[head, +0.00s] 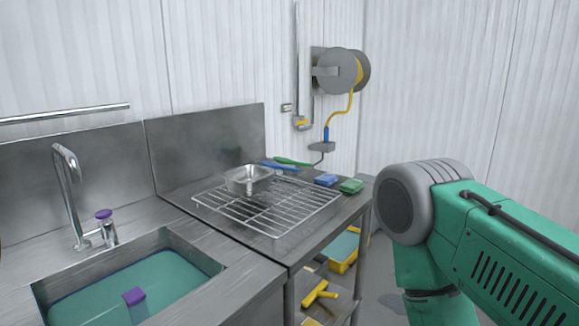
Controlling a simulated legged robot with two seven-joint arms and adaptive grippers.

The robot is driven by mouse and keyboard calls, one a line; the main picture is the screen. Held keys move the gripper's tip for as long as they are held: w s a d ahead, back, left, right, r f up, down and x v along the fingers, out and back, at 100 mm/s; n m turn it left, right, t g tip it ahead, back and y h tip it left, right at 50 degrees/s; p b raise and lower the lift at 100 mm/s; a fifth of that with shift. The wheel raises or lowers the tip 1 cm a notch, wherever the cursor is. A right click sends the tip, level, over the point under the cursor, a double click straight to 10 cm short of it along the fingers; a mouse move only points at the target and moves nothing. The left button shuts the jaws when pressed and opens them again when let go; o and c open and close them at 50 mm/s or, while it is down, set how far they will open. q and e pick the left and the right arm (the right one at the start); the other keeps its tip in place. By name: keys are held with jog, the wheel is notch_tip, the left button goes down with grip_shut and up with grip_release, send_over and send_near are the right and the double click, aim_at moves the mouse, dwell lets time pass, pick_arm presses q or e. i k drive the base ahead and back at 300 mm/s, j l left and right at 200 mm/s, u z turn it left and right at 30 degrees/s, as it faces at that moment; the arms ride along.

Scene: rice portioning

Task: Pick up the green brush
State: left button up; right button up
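The green brush (292,162) lies at the back of the steel counter, behind the wire rack. A blue brush (280,168) lies beside it, just in front. Only the long handle of the green brush shows clearly; its other end is small and hard to make out. My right arm, green and grey, fills the right side of the head view, but its gripper is out of frame. My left gripper is not in view either.
A metal pan (249,180) sits on the wire rack (268,214). A blue sponge (326,180) and a green sponge (351,186) lie right of it. A sink (215,262) with a faucet (68,190) is at left. A hose reel (335,72) hangs on the wall.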

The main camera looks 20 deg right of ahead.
aim_at(285, 162)
jog(key=l+u, duration=0.1)
jog(key=u, duration=0.3)
jog(key=i+l+u, duration=0.1)
jog(key=u, duration=0.3)
jog(key=l+u, duration=0.3)
jog(key=l, duration=0.45)
jog(key=l+u, duration=0.3)
jog(key=l, duration=0.45)
jog(key=k+l+u, duration=0.15)
jog(key=l+u, duration=0.15)
jog(key=l, duration=0.4)
